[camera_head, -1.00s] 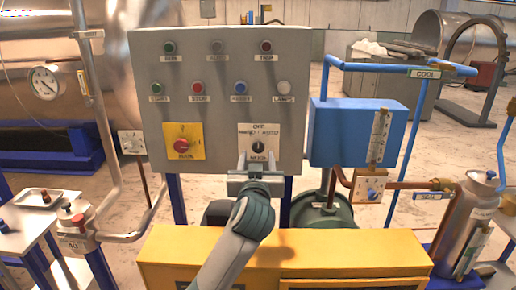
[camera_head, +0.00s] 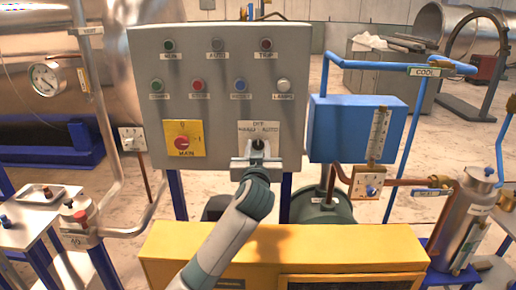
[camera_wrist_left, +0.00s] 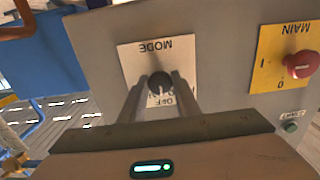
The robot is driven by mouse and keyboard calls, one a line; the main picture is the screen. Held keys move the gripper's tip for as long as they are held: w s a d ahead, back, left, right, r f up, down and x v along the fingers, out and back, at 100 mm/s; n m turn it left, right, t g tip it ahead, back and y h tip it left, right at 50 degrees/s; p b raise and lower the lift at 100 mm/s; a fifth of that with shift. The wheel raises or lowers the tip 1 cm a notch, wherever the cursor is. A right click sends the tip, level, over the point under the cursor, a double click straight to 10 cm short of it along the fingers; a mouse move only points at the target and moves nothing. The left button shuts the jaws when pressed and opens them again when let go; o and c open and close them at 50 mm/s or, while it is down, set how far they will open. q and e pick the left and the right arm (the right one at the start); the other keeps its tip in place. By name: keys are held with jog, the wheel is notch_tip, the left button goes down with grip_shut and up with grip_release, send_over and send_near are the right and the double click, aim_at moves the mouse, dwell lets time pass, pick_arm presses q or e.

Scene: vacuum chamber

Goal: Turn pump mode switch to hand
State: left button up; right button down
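The pump mode switch (camera_head: 258,144) is a dark knob on a white plate (camera_head: 272,128) marked OFF, HAND and AUTO, low on the right of the grey control panel (camera_head: 220,112). My left gripper (camera_head: 258,150) is at this knob. In the left wrist view, the knob (camera_wrist_left: 160,83) sits between the two fingertips (camera_wrist_left: 160,88), which look closed in on its sides. The plate appears upside down there, with MODE at its top. The fingers partly cover the plate, and the knob's pointing direction is hard to tell. My right gripper is not in view.
The red MAIN switch (camera_head: 181,143) on a yellow plate is left of the mode switch. Indicator lamps and buttons sit above. A yellow cabinet (camera_head: 190,245) stands below the panel. A blue box (camera_head: 340,128) with pipes is to the right, and a grey cylinder (camera_head: 465,215) is farther right.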

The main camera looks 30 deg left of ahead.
pick_arm(q)
jog(key=shift+f+n, duration=0.1)
jog(key=shift+n, duration=0.2)
jog(key=shift+f+n+b, duration=0.1)
jog(key=shift+n+b, duration=0.6)
jog(key=shift+d+n+b, duration=0.1)
jog(key=shift+n+b, duration=0.45)
jog(key=shift+n, duration=0.55)
jog(key=n, duration=0.3)
jog(key=shift+b, duration=0.35)
jog(key=shift+n, duration=0.9)
jog(key=o, duration=1)
jog(key=shift+r, duration=0.2)
jog(key=shift+o, duration=0.2)
